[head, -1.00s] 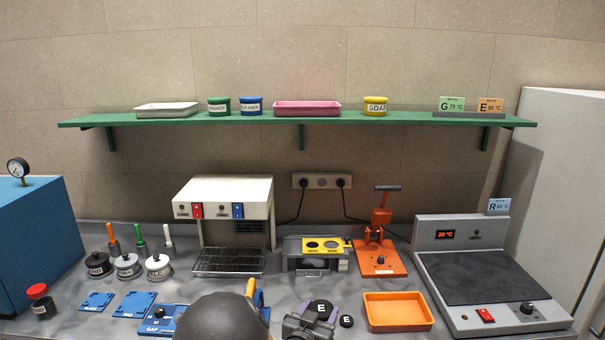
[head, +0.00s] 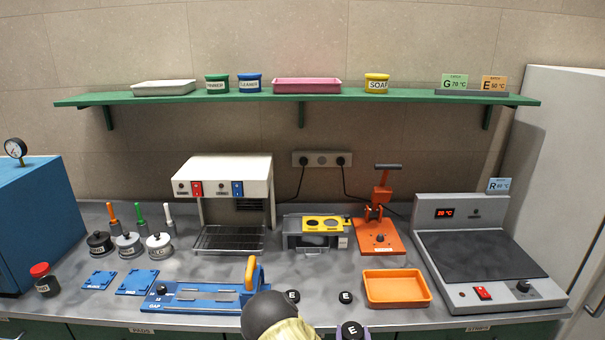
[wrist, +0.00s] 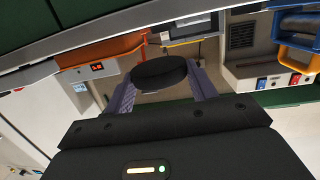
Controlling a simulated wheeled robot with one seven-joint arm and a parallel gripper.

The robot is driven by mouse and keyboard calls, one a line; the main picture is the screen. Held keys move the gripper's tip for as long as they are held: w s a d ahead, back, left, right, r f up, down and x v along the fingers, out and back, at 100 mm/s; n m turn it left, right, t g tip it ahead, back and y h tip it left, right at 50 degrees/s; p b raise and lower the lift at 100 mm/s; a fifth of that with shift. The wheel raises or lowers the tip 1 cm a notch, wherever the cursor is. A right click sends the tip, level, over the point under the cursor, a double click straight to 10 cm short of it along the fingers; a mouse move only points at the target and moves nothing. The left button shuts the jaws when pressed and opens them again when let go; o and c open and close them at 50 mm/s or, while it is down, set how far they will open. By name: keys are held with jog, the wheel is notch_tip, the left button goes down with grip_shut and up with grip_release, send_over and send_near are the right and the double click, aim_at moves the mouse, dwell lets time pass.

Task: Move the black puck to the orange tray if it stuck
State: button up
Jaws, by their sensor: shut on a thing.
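My gripper (head: 352,333) is shut on a black puck (head: 351,329) with a white E, low at the bottom of the head view, in front of the counter's edge. In the wrist view the black puck (wrist: 158,73) sits between the purple fingers of my gripper (wrist: 163,84). Two small black pucks lie on the counter, a left one (head: 292,296) and one marked E (head: 345,298). The orange tray (head: 397,300) is empty, right of them; part of it also shows in the wrist view (wrist: 100,52). I cannot tell whether anything is stuck.
A blue gap tool (head: 205,302) with a yellow handle lies left. An orange hand press (head: 380,240) stands behind the tray, next to a small heater with a yellow plate (head: 325,224). A hot plate (head: 480,255) is on the right. Some counter is clear around the small pucks.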

jog(key=shift+n+y, duration=0.4)
jog(key=shift+y, duration=0.2)
jog(key=s+f, duration=0.1)
jog(key=d+f, duration=0.1)
jog(key=s+f, duration=0.1)
jog(key=f, duration=0.1)
jog(key=shift+s+d, duration=0.3)
jog(key=shift+d, duration=0.05)
jog(key=s+f, duration=0.4)
jog(key=f, duration=0.1)
jog(key=shift+s+f, duration=0.15)
jog(key=shift+f, duration=0.05)
